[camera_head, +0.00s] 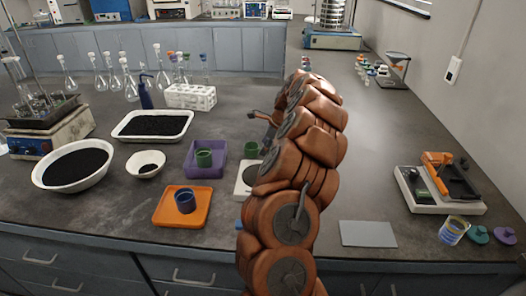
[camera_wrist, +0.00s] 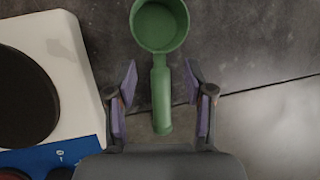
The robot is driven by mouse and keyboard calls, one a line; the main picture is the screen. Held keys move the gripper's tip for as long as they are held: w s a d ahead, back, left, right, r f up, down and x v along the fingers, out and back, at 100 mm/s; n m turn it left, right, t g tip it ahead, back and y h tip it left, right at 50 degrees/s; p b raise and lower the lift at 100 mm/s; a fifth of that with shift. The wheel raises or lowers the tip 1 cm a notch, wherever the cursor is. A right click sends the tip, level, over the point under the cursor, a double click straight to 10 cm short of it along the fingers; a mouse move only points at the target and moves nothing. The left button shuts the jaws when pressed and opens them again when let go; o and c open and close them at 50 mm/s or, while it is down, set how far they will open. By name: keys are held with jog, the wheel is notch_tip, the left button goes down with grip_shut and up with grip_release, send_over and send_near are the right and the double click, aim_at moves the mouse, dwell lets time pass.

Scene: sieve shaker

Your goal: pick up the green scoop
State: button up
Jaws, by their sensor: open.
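The green scoop (camera_wrist: 160,83) lies on the dark bench top in the wrist view. Its round cup (camera_wrist: 160,24) is at the top of the picture and its handle points down toward my gripper. My gripper (camera_wrist: 160,80) is open, with one purple-padded finger on each side of the handle and a gap on both sides. In the head view my arm covers much of this area. A green piece (camera_head: 250,150) shows beside my arm there; I cannot tell whether it is the scoop.
A white and blue device with a dark round plate (camera_wrist: 22,95) stands close left of my gripper. In the head view, a purple tray (camera_head: 217,170) holds a green cup, and an orange tray (camera_head: 165,212) holds a blue cup. A grey sheet (camera_head: 368,234) lies right.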

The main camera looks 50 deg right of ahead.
jog(key=shift+x, duration=1.15)
jog(key=shift+c, duration=0.2)
grip_shut()
